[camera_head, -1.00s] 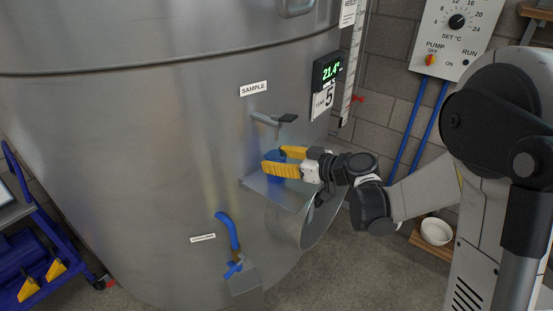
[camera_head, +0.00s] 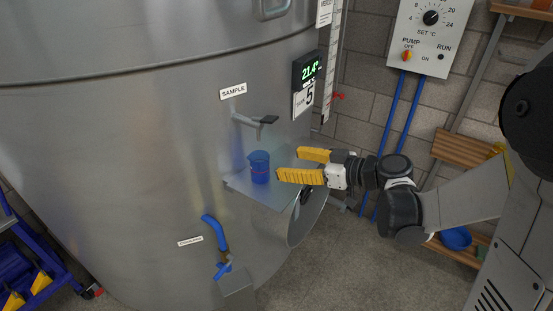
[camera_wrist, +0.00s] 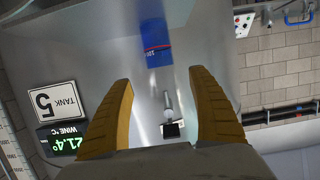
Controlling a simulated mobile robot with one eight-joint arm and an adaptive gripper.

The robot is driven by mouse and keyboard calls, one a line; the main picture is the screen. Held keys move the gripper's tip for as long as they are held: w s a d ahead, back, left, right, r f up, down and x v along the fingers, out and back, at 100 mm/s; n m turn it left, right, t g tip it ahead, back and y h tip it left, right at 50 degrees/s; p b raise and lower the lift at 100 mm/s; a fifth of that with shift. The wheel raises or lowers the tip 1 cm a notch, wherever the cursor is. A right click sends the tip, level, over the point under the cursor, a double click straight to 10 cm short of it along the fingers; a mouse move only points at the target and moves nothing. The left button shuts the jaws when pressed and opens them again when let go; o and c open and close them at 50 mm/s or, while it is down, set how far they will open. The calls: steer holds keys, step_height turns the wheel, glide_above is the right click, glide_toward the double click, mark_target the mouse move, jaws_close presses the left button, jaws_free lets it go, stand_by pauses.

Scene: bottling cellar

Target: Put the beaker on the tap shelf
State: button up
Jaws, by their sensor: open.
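The blue beaker (camera_head: 260,168) stands upright on the metal tap shelf (camera_head: 241,184), below the sample tap (camera_head: 254,120) on the tank. My gripper (camera_head: 289,165) has its yellow fingers spread, empty, to the right of the beaker with a gap between. In the wrist view the beaker (camera_wrist: 156,42) shows beyond the open fingertips (camera_wrist: 160,85), and the tap (camera_wrist: 170,115) shows between the fingers.
The steel tank (camera_head: 130,130) fills the left, with a display (camera_head: 309,68) at its right side. A blue hose valve (camera_head: 218,240) is below the shelf. A blue bowl (camera_head: 456,238) sits on a wooden rack at the right.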

steer(key=s+d+m+g+h, duration=0.1)
steer(key=s+d+m+h, duration=0.4)
steer(key=s, duration=0.5)
steer(key=s+d+m+h, duration=0.5)
steer(key=s+h, duration=0.1)
steer(key=s, duration=0.4)
steer(key=shift+s+r+g+h, duration=0.3)
steer(key=shift+s+g, duration=0.1)
stand_by(0.4)
